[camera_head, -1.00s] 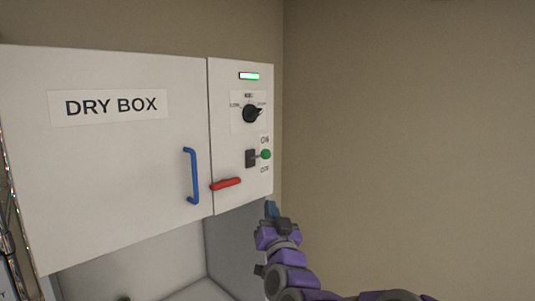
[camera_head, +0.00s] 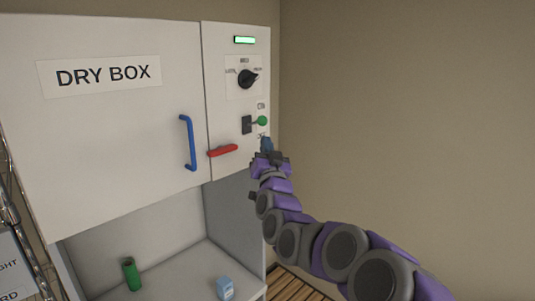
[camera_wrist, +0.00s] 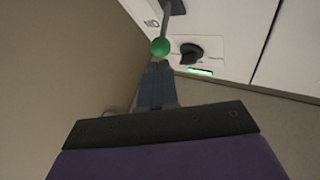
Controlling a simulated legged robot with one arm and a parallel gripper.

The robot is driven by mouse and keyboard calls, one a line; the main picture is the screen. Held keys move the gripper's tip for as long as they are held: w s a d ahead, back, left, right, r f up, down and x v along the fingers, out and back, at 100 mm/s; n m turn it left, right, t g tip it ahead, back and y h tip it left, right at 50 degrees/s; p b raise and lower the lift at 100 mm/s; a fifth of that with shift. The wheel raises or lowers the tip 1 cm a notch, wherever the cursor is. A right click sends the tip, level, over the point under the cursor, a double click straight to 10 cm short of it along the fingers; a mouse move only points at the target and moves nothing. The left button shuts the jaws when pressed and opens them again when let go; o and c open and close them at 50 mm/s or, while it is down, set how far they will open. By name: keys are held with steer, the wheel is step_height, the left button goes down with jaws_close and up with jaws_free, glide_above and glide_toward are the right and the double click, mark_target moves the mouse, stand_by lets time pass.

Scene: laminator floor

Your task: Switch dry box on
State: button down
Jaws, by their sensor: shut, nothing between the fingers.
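The white dry box (camera_head: 85,130) fills the left of the head view, labelled DRY BOX. Its right panel (camera_head: 222,100) bears a switch with a black base (camera_head: 246,125) and a lever tipped with a green knob (camera_head: 262,120). ON and OFF marks are above and below it; the lever sticks outward. A green indicator (camera_head: 244,40) is lit at the top. My gripper (camera_head: 265,140) is shut and empty, just below the green knob. In the wrist view the fingertips (camera_wrist: 160,64) are close to the knob (camera_wrist: 160,46); I cannot tell whether they touch.
A black dial (camera_head: 247,79) is above the switch. A red handle (camera_head: 223,150) and a blue door handle (camera_head: 188,143) stick out to the left. A green cylinder (camera_head: 131,273) and a blue-white item (camera_head: 225,288) stand on the shelf below. The wall side at right is bare.

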mark_target(262, 121)
steer(key=shift+p+x, duration=0.5)
steer(key=shift+x, duration=2.25)
steer(key=shift+r+n+g, duration=0.3)
steer(key=shift+r+g, duration=0.1)
steer(key=shift+r, duration=0.05)
steer(key=shift+r+n+g+y, duration=0.3)
steer(key=shift+r+n+g, duration=0.35)
steer(key=shift+n+g, duration=0.05)
steer(key=shift+f, duration=0.1)
